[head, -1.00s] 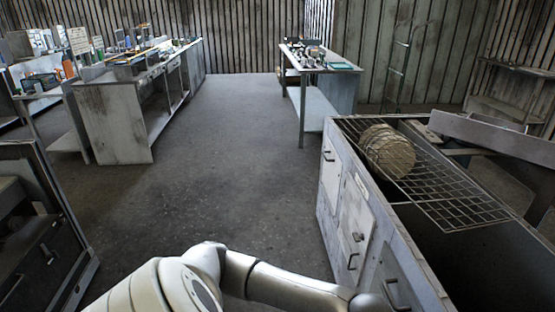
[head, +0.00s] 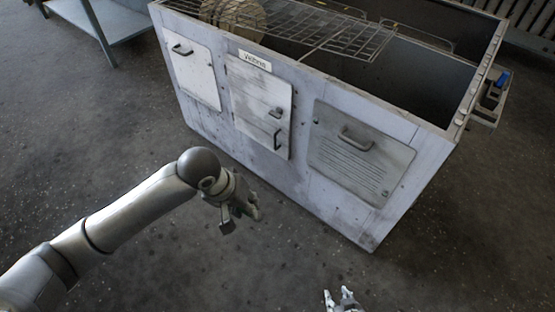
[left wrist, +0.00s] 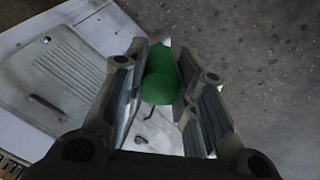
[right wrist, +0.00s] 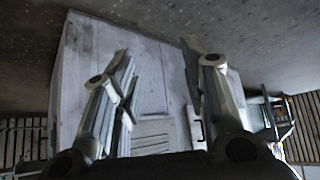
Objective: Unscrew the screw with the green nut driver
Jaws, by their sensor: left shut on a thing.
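The green nut driver (left wrist: 160,85) shows in the left wrist view as a rounded green handle between the two fingers. My left gripper (left wrist: 158,72) is shut on it. In the head view my left gripper (head: 240,212) hangs above the floor in front of the grey cabinet, apart from it; the driver's green does not show there. My right gripper (head: 342,298) is at the bottom edge of the head view. In the right wrist view my right gripper (right wrist: 158,55) has its fingers spread and nothing between them. I cannot make out the screw in any view.
The grey cabinet (head: 290,170) has doors with handles and a louvred panel (head: 360,152). A wire rack (head: 320,28) with a round basket (head: 235,15) lies over its open top. A small blue thing (head: 502,80) is at its right end. Clear floor (head: 150,120) lies before it.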

